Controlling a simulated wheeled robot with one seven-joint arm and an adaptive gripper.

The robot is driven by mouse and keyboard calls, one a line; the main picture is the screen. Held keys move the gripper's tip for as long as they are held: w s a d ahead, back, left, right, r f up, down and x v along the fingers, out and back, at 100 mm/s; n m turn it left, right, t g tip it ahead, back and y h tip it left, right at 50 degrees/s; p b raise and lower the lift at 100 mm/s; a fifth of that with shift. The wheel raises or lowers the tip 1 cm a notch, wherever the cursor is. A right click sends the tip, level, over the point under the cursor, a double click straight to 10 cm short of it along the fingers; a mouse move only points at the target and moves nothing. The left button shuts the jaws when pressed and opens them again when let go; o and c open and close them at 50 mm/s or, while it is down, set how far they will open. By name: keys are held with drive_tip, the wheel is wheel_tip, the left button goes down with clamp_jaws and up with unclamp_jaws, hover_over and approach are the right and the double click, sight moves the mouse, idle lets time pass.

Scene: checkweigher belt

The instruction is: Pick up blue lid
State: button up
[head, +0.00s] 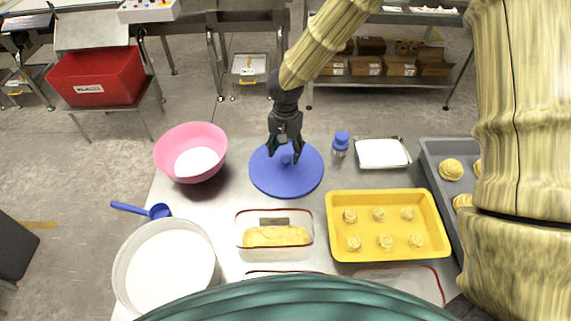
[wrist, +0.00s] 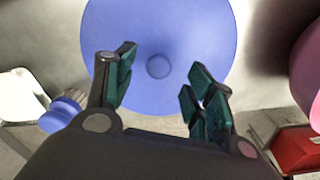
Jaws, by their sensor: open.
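The blue lid (head: 270,181) is a round disc with a small knob in its middle, lying flat on the metal table in the head view. In the wrist view the lid (wrist: 160,25) fills the upper middle, with its knob (wrist: 158,66) between the finger lines. My gripper (head: 286,153) is above the lid, fingers pointing down toward the knob. In the wrist view my gripper (wrist: 157,95) is open, with nothing between its fingers. The exact height above the knob is hard to tell.
A pink bowl (head: 179,143) stands left of the lid. A blue-capped shaker (head: 340,145) and a white tray (head: 383,153) are to the right. A yellow tray (head: 334,226) with dough pieces and a glass dish (head: 240,243) lie nearer. A white tub (head: 122,277) is front left.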

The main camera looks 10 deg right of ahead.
sight(286, 159)
drive_tip(key=shift+w+d+f+p, duration=0.1)
drive_tip(key=shift+f+p, duration=0.2)
drive_tip(key=shift+f, duration=0.3)
drive_tip(key=shift+w+d+f+p, duration=0.1)
drive_tip(key=shift+f+p, duration=0.2)
drive_tip(key=shift+f, duration=0.25)
drive_tip(key=shift+f+p, duration=0.35)
drive_tip(key=shift+f, duration=0.95)
drive_tip(key=c, duration=1.2)
